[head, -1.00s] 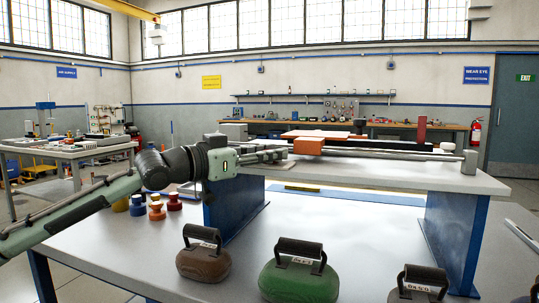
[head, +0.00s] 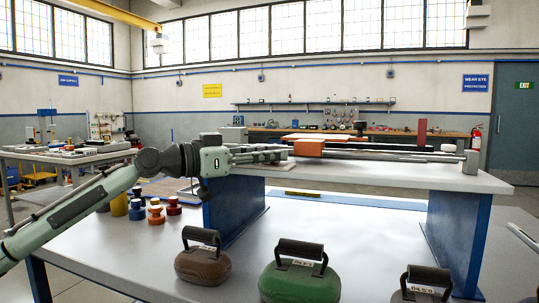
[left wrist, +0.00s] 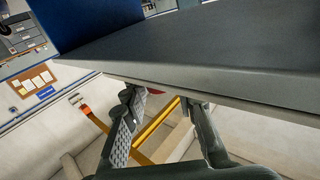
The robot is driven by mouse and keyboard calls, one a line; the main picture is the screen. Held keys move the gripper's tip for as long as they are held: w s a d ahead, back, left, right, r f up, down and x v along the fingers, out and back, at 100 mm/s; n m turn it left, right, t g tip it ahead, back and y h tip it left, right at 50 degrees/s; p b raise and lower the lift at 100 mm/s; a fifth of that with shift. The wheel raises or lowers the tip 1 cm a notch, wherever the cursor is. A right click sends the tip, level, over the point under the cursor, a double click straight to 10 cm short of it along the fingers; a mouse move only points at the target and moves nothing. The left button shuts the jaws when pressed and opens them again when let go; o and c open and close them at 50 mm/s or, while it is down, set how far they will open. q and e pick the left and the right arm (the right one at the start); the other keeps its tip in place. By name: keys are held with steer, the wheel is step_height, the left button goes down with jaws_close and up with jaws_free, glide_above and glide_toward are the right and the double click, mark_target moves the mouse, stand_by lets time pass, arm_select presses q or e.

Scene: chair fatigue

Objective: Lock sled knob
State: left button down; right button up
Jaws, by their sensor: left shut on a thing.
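The orange sled block (head: 309,148) sits on the rails above the raised grey bench top (head: 400,178). My left gripper (head: 284,155) reaches in from the left, just left of the block and close to it. In the left wrist view my left gripper's fingers (left wrist: 162,112) stand apart just beyond the underside edge of a grey slab (left wrist: 200,50). A small red part (left wrist: 155,91), probably the sled knob, shows between the fingertips, mostly hidden by the slab and fingers. The gripper is shut on it. My right gripper is out of view.
Brown (head: 202,262), green (head: 299,277) and dark (head: 418,285) handled weights stand along the front of the lower table. Several small coloured knobbed pieces (head: 155,212) stand left of the blue support (head: 236,208).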

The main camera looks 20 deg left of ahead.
arm_select(q)
steer(key=shift+f, duration=0.1)
steer(key=c, duration=1.2)
jaws_free()
steer(key=shift+a, duration=0.15)
steer(key=shift+v, duration=5.95)
steer(key=shift+o, duration=0.2)
